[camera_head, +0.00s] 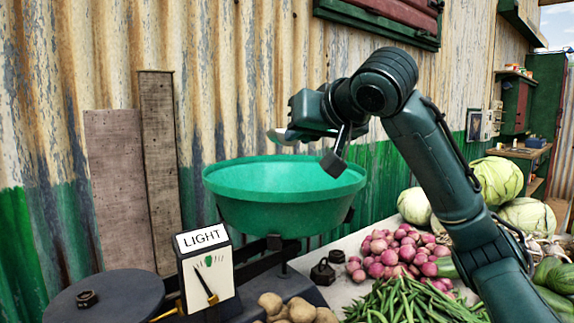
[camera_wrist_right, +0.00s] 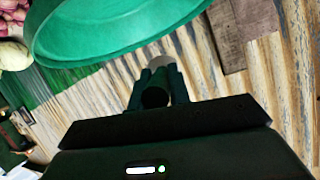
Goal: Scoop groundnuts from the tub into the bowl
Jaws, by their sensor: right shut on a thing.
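A wide green bowl (camera_head: 245,201) sits on the balance in the middle of the head view; its inside looks empty where I can see it. It also shows at the top of the wrist view (camera_wrist_right: 85,45). My right gripper (camera_head: 300,133) is above the bowl's far side, shut on what looks like a scoop (camera_head: 281,138). Only a pale, curved part of it shows past the fingers. In the wrist view the dark round end of its handle (camera_wrist_right: 155,97) shows between the fingers. No tub and no groundnuts are in view. My left gripper is not in view.
A dial marked LIGHT (camera_head: 208,270) stands in front of the bowl, beside a dark round plate (camera_head: 110,298). Potatoes (camera_head: 293,309), red onions (camera_head: 400,250), green beans (camera_head: 410,300) and cabbages (camera_head: 495,180) crowd the right. A corrugated wall (camera_head: 240,80) stands close behind.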

